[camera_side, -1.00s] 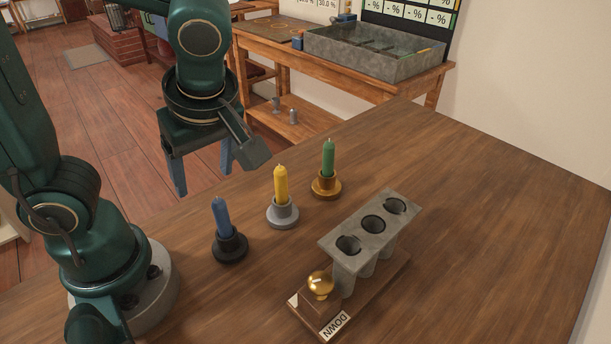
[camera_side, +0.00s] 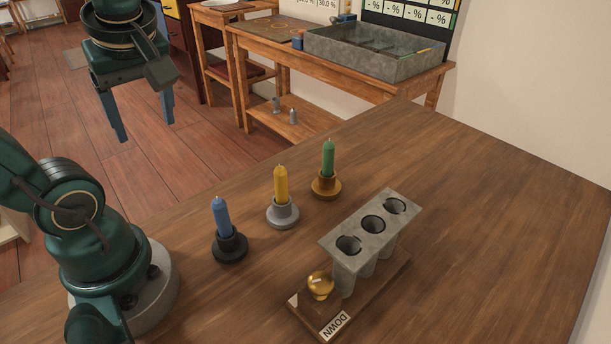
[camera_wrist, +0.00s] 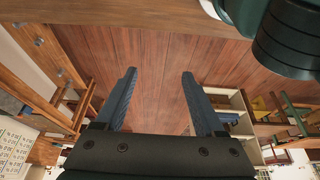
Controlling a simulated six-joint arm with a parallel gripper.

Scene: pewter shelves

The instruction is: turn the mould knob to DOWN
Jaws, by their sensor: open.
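The mould (camera_side: 340,240) is a grey block with three round holes on a wooden base (camera_side: 388,284), at the front right of the table. Its brass knob (camera_side: 320,284) sits at the near end of the base, beside a white label reading DOWN (camera_side: 335,325). A small white mark (camera_side: 293,299) lies left of the knob. I cannot tell which way the knob is turned. My gripper (camera_side: 143,132) is open and empty, high at the upper left, far from the knob. Its two blue fingers are apart in the wrist view (camera_wrist: 157,88), over the floor.
Blue (camera_side: 221,216), yellow (camera_side: 281,184) and green (camera_side: 328,160) candles stand upright in holders left of the mould. The table's right side (camera_side: 490,220) is clear. A workbench with a grey tray (camera_side: 340,48) stands behind.

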